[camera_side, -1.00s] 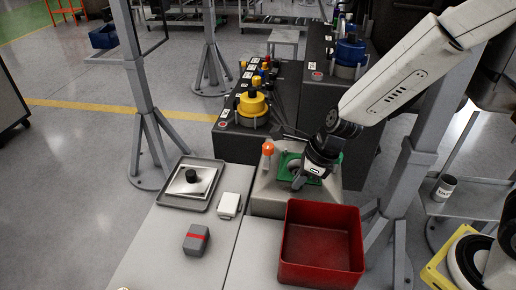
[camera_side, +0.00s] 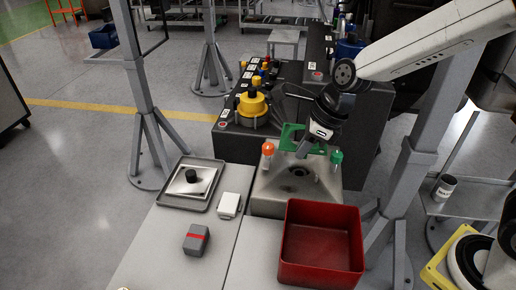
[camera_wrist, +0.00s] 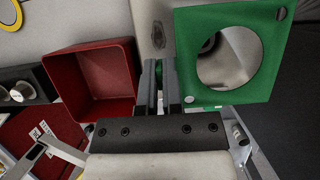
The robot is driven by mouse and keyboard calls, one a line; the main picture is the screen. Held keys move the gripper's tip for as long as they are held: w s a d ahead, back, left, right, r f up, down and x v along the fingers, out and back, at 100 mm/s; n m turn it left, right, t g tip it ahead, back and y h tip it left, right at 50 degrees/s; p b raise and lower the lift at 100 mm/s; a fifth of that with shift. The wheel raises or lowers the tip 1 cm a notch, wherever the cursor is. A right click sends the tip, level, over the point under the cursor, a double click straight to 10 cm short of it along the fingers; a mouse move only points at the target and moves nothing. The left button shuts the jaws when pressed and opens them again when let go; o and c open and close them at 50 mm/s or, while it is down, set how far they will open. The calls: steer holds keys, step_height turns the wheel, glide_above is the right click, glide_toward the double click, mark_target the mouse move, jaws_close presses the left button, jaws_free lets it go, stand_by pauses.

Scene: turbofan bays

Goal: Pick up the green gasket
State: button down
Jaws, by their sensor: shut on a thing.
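The green gasket (camera_side: 291,137) is a flat square plate with a large round hole. It is raised above the grey metal block (camera_side: 268,200) in the side view. My gripper (camera_side: 303,151) is shut on the gasket at one edge. In the wrist view the gasket (camera_wrist: 274,90) extends to the right of my gripper (camera_wrist: 160,72), with its hole and two corner holes or studs showing. Part of its left edge is hidden by the fingers.
The block bears an orange-topped post (camera_side: 267,149) and a green-topped post (camera_side: 336,157). An open, empty red bin (camera_side: 322,279) stands in front. A grey tray (camera_side: 168,203), white box (camera_side: 229,205) and grey-red block (camera_side: 196,240) sit to the left. A yellow-topped unit (camera_side: 252,105) stands behind.

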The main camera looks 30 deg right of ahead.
steer(key=shift+r, duration=0.35)
stand_by(0.4)
steer(key=s+a+g+y, duration=0.2)
steer(key=s+a, duration=0.2)
steer(key=s, duration=0.4)
steer(key=s+a+r+m+g+y, duration=0.1)
steer(key=s+a+g+y, duration=0.1)
steer(key=s, duration=0.5)
steer(key=shift+s+a+r+m+g+y, duration=0.2)
steer(key=shift+s+a+m+g+y, duration=0.15)
steer(key=shift+a+y, duration=0.45)
steer(key=shift+a+f+h, duration=0.1)
steer(key=shift+a+h, duration=0.05)
steer(key=shift+h, duration=0.15)
steer(key=shift+f, duration=2.8)
steer(key=shift+f, duration=2.1)
